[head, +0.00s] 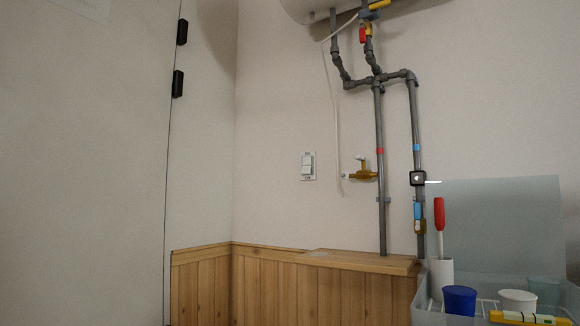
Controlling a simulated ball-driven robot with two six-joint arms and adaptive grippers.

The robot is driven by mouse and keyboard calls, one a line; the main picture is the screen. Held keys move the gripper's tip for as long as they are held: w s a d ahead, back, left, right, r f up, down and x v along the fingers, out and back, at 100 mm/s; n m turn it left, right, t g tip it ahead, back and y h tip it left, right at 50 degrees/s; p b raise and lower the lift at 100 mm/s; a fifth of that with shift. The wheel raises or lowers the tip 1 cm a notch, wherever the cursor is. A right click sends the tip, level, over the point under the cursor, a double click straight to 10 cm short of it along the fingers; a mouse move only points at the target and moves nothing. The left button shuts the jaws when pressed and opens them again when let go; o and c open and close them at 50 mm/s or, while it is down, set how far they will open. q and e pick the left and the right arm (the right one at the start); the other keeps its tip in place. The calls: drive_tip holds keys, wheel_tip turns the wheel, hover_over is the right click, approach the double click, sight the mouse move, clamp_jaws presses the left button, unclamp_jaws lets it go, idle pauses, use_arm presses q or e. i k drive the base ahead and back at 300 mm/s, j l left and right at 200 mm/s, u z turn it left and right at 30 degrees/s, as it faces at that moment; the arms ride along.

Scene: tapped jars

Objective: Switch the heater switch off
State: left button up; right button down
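A white wall switch (308,166) with a rocker is mounted on the bare wall, left of the pipes. It is the only switch in view; which way its rocker is set is too small to tell. Part of a white tank, likely the heater (305,8), shows at the top edge above the pipes. Neither of my grippers is in the head view.
Grey pipes (381,215) with valves run down the wall to a wooden ledge (365,260). A brass tap (364,175) sticks out right of the switch. A clear bin (422,305) with a blue cup (459,299) stands lower right. A door (85,160) is at left.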

sight(306, 161)
drive_tip(key=i+j+u, duration=0.2)
drive_tip(key=u, duration=0.15)
drive_tip(key=i+u, duration=0.65)
drive_tip(key=i+j, duration=0.05)
